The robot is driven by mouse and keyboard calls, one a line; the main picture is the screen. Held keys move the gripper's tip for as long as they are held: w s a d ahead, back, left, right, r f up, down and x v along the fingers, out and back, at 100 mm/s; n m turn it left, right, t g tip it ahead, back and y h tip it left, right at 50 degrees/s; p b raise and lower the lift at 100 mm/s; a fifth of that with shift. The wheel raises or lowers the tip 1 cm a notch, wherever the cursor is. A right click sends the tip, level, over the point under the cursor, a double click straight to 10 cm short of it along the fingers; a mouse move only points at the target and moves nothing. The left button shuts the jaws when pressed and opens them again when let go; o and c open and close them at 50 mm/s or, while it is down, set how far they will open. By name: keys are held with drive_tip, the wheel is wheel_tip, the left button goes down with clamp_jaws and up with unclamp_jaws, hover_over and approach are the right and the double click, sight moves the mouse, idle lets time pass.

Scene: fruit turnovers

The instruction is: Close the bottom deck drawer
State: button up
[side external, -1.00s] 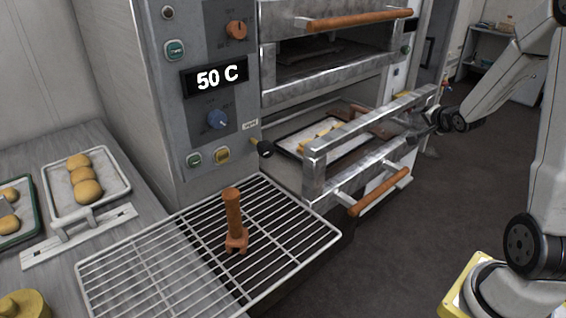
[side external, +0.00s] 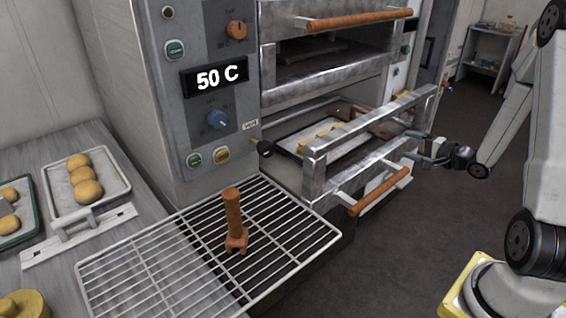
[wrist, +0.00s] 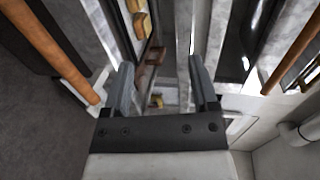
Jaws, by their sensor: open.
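The bottom deck drawer (side external: 318,175) is a metal frame standing pulled out of the oven, with a wooden handle (side external: 380,192) on its front. A tray (side external: 350,146) with yellow-brown pastries (side external: 322,131) lies inside it. My gripper (side external: 410,147) is open at the drawer's right end. Pastries (wrist: 142,22) show past the left finger. Whether a finger touches the drawer is unclear.
The upper deck (side external: 330,70) has its own wooden handle (side external: 358,18). A wire rack (side external: 150,250) with an upright wooden-handled tool (side external: 233,215) stands front left. Trays of buns (side external: 85,180) lie on the left counter. Open floor lies right of the drawer.

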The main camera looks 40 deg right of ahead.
sight(385, 191)
wheel_tip(385, 191, down, 18)
drive_tip(key=shift+r, duration=0.2)
drive_tip(key=shift+w, duration=0.1)
drive_tip(key=w+f, duration=0.1)
drive_tip(key=w, duration=0.6)
drive_tip(key=shift+w+f, duration=0.25)
idle(0.3)
clamp_jaws()
idle(1.3)
